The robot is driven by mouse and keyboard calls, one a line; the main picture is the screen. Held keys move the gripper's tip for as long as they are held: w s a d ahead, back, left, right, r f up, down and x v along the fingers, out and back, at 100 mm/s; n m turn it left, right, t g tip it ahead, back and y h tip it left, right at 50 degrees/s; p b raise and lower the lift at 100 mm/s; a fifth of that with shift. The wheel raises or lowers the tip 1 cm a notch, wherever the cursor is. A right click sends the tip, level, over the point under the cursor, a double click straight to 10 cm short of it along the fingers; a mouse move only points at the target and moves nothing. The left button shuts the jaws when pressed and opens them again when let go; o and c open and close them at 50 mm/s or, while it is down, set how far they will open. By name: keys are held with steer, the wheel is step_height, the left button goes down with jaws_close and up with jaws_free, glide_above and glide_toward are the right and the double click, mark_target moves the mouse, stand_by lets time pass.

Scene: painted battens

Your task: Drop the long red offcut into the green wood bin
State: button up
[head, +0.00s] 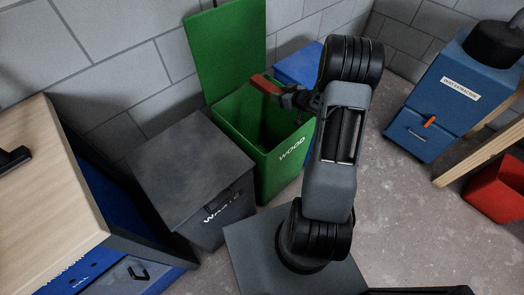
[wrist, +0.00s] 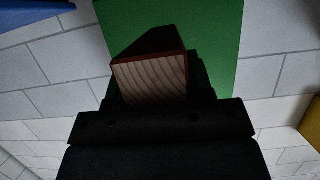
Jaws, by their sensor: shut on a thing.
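The long red offcut (head: 266,84) is in my gripper (head: 286,95), above the opening of the green wood bin (head: 284,168) in the head view. The bin is labelled WOOD and its green lid (head: 226,50) stands open at the back. In the wrist view the offcut (wrist: 150,76) shows its bare wood end grain and dark red sides, pointing away from the camera. The dark gripper body (wrist: 160,125) covers its lower part, so the fingertips are hidden there. Green of the bin or lid (wrist: 222,40) shows behind it.
A grey WASTE bin (head: 190,165) with a closed lid stands left of the wood bin. A blue bin (head: 299,64) is behind it. A wooden bench (head: 50,190) is at left. A blue dust extractor (head: 440,95) and a red bin (head: 497,188) are at right.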

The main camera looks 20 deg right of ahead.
step_height(320, 180, down, 5)
steer(key=b, duration=0.4)
steer(key=shift+r, duration=0.1)
steer(key=o, duration=1)
steer(key=shift+s, duration=0.1)
steer(key=shift+o, duration=0.2)
steer(key=shift+d, duration=0.1)
steer(key=p+v, duration=0.2)
steer(key=v, duration=1.1)
steer(key=shift+s+d+r, duration=0.2)
steer(key=shift+s, duration=0.1)
